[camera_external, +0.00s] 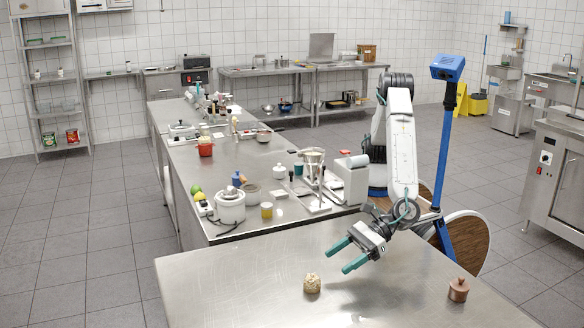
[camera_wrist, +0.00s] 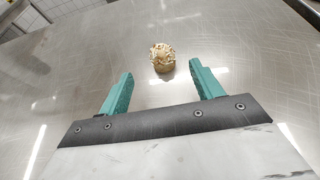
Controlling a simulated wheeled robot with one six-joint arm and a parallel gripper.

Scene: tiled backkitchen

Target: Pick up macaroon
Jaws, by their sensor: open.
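The macaroon (camera_external: 312,283), a small tan lumpy piece, sits on the near steel table (camera_external: 235,284). In the wrist view the macaroon (camera_wrist: 162,57) lies beyond the fingertips, near the middle of the gap between them. My gripper (camera_external: 340,256) has teal fingers and is open and empty. It is above the table, to the upper right of the macaroon in the external view. The wrist view shows my gripper (camera_wrist: 157,69) with its fingers apart and nothing between them.
A copper-coloured lidded pot (camera_external: 458,290) stands at the table's right edge. The table around the macaroon is clear. Behind, a long counter holds a scale-like stand (camera_external: 313,180), a white cooker (camera_external: 230,205), a yellow cup (camera_external: 267,210) and a red pot (camera_external: 205,147).

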